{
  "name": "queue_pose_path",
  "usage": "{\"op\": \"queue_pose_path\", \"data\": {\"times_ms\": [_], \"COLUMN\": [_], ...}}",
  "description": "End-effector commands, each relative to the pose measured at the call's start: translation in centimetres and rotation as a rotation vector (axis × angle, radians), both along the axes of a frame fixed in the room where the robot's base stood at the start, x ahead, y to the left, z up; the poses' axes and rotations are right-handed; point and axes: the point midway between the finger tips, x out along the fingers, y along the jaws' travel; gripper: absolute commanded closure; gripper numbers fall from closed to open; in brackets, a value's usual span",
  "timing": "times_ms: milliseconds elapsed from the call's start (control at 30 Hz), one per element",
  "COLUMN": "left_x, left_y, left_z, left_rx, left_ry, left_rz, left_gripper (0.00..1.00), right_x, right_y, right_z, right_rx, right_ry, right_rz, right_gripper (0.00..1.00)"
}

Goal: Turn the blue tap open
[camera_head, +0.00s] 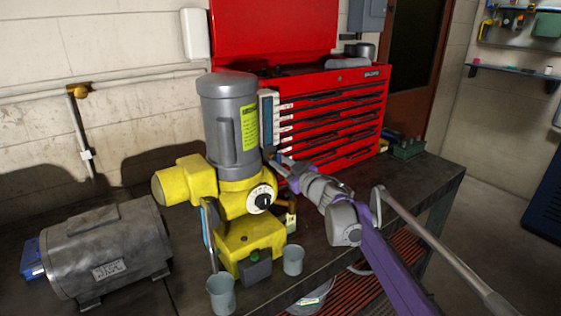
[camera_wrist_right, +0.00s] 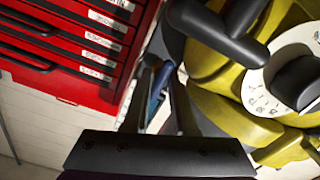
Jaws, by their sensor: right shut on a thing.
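My right gripper (camera_head: 278,163) reaches in from the lower right, beside the yellow-and-grey motor unit (camera_head: 222,125). In the right wrist view its dark fingers (camera_wrist_right: 160,95) are close together around a narrow blue piece (camera_wrist_right: 157,88), which seems to be the blue tap. Most of the tap is hidden by the fingers; in the head view I cannot make it out clearly at the gripper. A yellow body with a white dial and black knob (camera_wrist_right: 297,82) is right beside the fingers. My left gripper is not in view.
A red tool chest (camera_head: 335,110) stands close behind the gripper. Two grey cups (camera_head: 221,295) (camera_head: 293,260) stand at the bench front. A grey motor (camera_head: 105,245) lies at left. A green box (camera_head: 408,149) sits at the far right bench end; bench before it is clear.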

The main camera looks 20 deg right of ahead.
Motion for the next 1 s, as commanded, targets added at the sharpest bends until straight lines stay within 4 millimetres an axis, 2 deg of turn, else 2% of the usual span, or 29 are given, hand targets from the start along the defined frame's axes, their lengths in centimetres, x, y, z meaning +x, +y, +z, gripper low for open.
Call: {"op": "queue_pose_path", "data": {"times_ms": [367, 400, 500, 833, 1000], "left_x": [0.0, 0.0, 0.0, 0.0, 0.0], "left_y": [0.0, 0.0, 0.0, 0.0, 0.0], "left_z": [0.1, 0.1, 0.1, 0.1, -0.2], "left_rx": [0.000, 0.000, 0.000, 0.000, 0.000], "left_ry": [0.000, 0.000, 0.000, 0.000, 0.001], "left_rz": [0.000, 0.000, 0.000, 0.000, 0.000], "left_gripper": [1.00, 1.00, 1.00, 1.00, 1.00], "right_x": [0.0, 0.0, 0.0, -0.2, -2.0], "right_y": [0.0, 0.0, 0.0, -0.1, -0.8], "right_z": [-0.1, -0.1, -0.1, 0.0, 0.0], "right_rx": [-0.047, -0.047, -0.046, -0.043, -0.044], "right_ry": [-0.016, -0.016, -0.016, -0.015, -0.015], "right_rz": [0.000, 0.000, 0.000, -0.001, -0.003], "right_gripper": [1.00, 0.70, 0.52, 0.52, 0.52]}}
